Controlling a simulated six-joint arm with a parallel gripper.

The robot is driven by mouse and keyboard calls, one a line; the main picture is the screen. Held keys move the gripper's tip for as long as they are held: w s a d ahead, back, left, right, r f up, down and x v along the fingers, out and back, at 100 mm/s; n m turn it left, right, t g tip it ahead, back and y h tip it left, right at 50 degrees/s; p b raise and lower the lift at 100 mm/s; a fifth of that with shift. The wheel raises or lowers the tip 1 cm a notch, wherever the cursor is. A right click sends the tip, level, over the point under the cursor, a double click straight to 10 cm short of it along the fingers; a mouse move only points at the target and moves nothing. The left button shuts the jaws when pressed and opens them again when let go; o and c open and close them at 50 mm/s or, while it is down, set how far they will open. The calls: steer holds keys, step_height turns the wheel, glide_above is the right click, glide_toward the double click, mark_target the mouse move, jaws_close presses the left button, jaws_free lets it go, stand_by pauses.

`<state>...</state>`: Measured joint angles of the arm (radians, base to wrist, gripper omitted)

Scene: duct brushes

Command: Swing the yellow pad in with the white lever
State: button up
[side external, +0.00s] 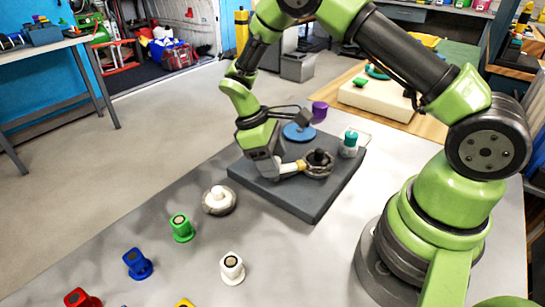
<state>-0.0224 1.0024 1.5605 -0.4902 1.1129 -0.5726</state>
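My gripper (277,170) is low over the dark grey board (310,208), tilted downward. At its tip is a small pale yellow piece (293,166), which reaches right to a dark round fitting (318,161) with a grey ring. I cannot tell whether the fingers are closed on this piece or just beside it. The fingertips are mostly hidden. A white knob on a round grey base (219,198) stands on the table left of the board. A white piece with a dark round top (232,267) stands nearer the front. I cannot tell which is the white lever.
On the board are a blue disc (299,132) and a teal-topped white piece (350,143). A purple piece (320,111) stands behind. Green (181,228), blue (137,264), red (82,298) and yellow (185,302) pieces stand at front left.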

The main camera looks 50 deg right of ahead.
steer(key=shift+r, duration=0.1)
steer(key=v, duration=0.9)
steer(key=shift+w+r, duration=0.2)
steer(key=shift+r, duration=0.15)
steer(key=shift+a, duration=0.1)
steer(key=s+a+r+m+t+y, duration=0.2)
steer(key=s+r+m+t, duration=0.4)
steer(key=r, duration=0.7)
steer(key=s+r+m+t+y, duration=0.1)
steer(key=s+t, duration=0.1)
steer(key=s, duration=0.4)
steer(key=s+a+r+m+t, duration=0.1)
steer(key=s+r+m+t, duration=0.1)
steer(key=s, duration=0.5)
steer(key=shift+s+t+y, duration=0.25)
steer(key=shift+t+y, duration=0.15)
steer(key=shift+t, duration=0.2)
